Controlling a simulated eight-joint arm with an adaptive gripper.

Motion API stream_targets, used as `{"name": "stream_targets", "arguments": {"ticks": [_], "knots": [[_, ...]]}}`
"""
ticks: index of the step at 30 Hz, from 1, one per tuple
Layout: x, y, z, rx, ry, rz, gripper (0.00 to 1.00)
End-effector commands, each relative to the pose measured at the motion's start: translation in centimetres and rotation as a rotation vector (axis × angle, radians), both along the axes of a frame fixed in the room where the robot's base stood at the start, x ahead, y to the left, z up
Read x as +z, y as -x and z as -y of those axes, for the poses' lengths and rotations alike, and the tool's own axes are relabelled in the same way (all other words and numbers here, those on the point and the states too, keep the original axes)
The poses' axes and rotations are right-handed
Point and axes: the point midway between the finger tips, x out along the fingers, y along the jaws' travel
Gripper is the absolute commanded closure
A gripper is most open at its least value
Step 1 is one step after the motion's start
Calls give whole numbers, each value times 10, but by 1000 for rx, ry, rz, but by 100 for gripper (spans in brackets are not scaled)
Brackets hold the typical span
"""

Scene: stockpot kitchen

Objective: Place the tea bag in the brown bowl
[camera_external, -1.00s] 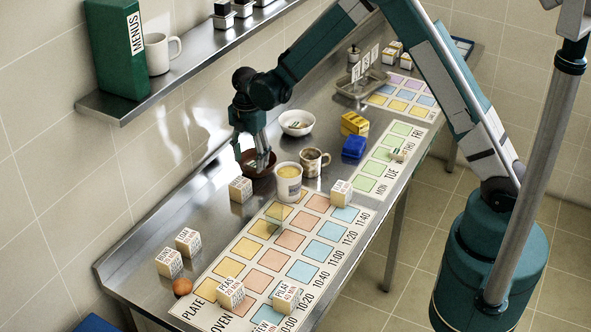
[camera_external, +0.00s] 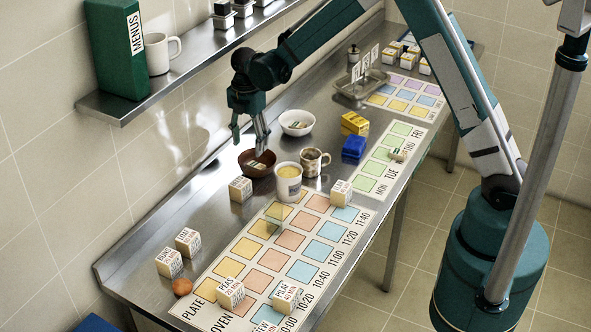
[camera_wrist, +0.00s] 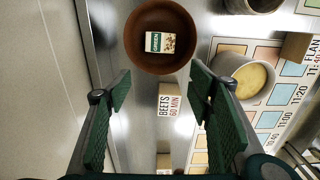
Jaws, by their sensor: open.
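The brown bowl (camera_external: 257,170) stands on the steel counter near the wall side. A small white and green packet, which looks like the tea bag (camera_wrist: 161,42), lies inside it in the wrist view. In the external view the tea bag (camera_external: 258,164) also shows in the brown bowl. My gripper (camera_external: 250,139) is open and empty above the bowl. In the wrist view the two fingers (camera_wrist: 161,88) are spread apart, and the bowl (camera_wrist: 136,58) is beyond their tips with nothing between the pads.
A yellow-filled container (camera_external: 288,183) and a patterned mug (camera_external: 313,163) stand right of the bowl. A white bowl (camera_external: 297,123) is behind it. A BEETS block (camera_wrist: 169,99) is close by. The shelf (camera_external: 190,68) runs along the wall above.

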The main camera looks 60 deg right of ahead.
Motion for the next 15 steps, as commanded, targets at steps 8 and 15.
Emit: {"name": "stream_targets", "arguments": {"ticks": [8, 15], "knots": [[18, 0, 0, 0, 0, 0, 48], [20, 0, 0, 0, 0, 0, 48]]}}
